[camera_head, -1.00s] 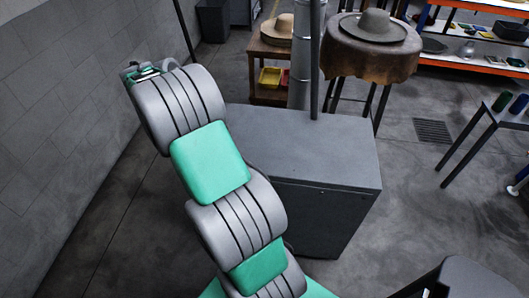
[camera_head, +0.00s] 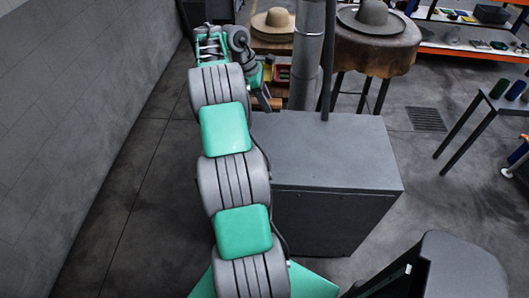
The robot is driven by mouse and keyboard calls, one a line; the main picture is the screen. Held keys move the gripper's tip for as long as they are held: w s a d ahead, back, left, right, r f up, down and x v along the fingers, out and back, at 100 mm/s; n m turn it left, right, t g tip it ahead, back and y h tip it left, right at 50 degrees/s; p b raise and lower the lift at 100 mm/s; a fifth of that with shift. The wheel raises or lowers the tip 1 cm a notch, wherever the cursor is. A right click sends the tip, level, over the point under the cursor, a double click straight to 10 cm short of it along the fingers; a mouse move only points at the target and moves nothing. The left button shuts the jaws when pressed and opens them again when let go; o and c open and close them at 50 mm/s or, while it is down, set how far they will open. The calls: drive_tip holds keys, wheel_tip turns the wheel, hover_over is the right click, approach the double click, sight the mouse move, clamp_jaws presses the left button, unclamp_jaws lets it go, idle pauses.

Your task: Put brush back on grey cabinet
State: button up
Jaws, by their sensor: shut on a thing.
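The grey cabinet (camera_head: 330,155) stands at the centre, with a flat top that is bare where I see it. My arm reaches up along its left side and covers part of its left edge. My gripper (camera_head: 263,97) is small and dark beyond the cabinet's back left corner, pointing down. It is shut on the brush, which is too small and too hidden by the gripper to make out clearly.
A grey pipe (camera_head: 307,55) and a thin dark post rise behind the cabinet. A wooden cart with a straw hat (camera_head: 273,22) and a brown-covered stand with a grey hat (camera_head: 370,17) are behind. A wall (camera_head: 75,110) runs left.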

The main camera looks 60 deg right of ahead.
drive_tip(key=shift+w+d+f, duration=0.1)
drive_tip(key=shift+w, duration=0.1)
drive_tip(key=s+a+f+b, duration=0.5)
drive_tip(key=s+b, duration=0.3)
drive_tip(key=b, duration=0.4)
hover_over(286, 160)
drive_tip(key=w, duration=0.2)
drive_tip(key=f, duration=0.4)
drive_tip(key=shift+s+a+f, duration=0.1)
drive_tip(key=shift+s+a, duration=0.05)
drive_tip(key=shift+s, duration=0.05)
drive_tip(key=f, duration=0.2)
drive_tip(key=f+b, duration=0.1)
drive_tip(key=shift+s+a, duration=0.2)
drive_tip(key=shift+s, duration=0.05)
drive_tip(key=shift+d+f, duration=0.1)
drive_tip(key=shift+f, duration=0.25)
drive_tip(key=shift+r, duration=0.1)
drive_tip(key=o, duration=1.2)
drive_tip(key=shift+w, duration=0.1)
